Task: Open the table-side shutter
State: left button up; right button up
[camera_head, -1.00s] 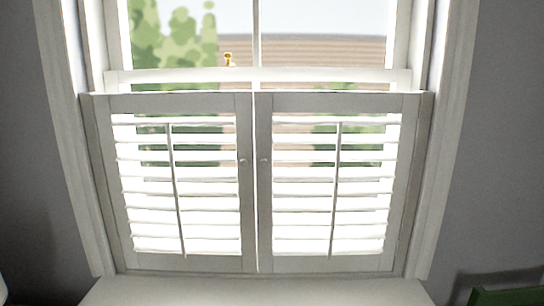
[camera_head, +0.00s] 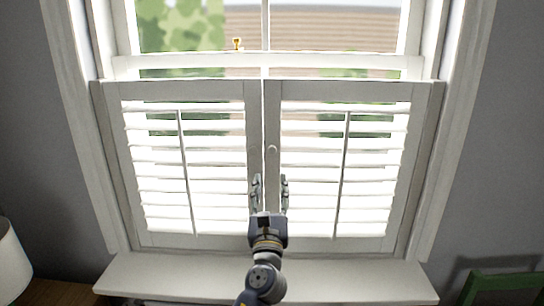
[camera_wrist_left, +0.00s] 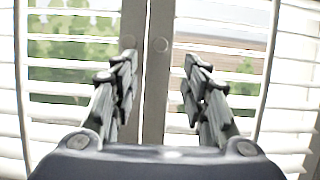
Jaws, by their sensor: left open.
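Two white louvred shutters cover the lower window, the left shutter (camera_head: 190,243) and the right shutter (camera_head: 330,244). Both look closed, meeting at the middle. The left one is nearer the wooden surface (camera_head: 60,293) with the lamp. The right shutter's round knob (camera_head: 272,149) is by the centre seam; it also shows in the left wrist view (camera_wrist_left: 161,45), lying between my fingertips there. The left shutter's knob (camera_wrist_left: 129,42) is just above the left fingertip. My left gripper (camera_head: 270,180) is open and empty, before the seam and below the knobs. My right gripper is not in view.
A white sill (camera_head: 370,280) juts out below the shutters. A white lampshade (camera_head: 10,265) stands at the lower left. A green-framed object (camera_head: 505,285) is at the lower right. Grey wall flanks the window.

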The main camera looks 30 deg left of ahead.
aim_at(272, 152)
pick_arm(q)
jog(key=p+x, duration=0.2)
jog(key=x, duration=0.8)
jog(key=shift+w+a+r, duration=0.15)
jog(key=shift+w+r, duration=0.1)
jog(key=shift+r, duration=0.1)
jog(key=shift+c, duration=0.2)
grip_shut()
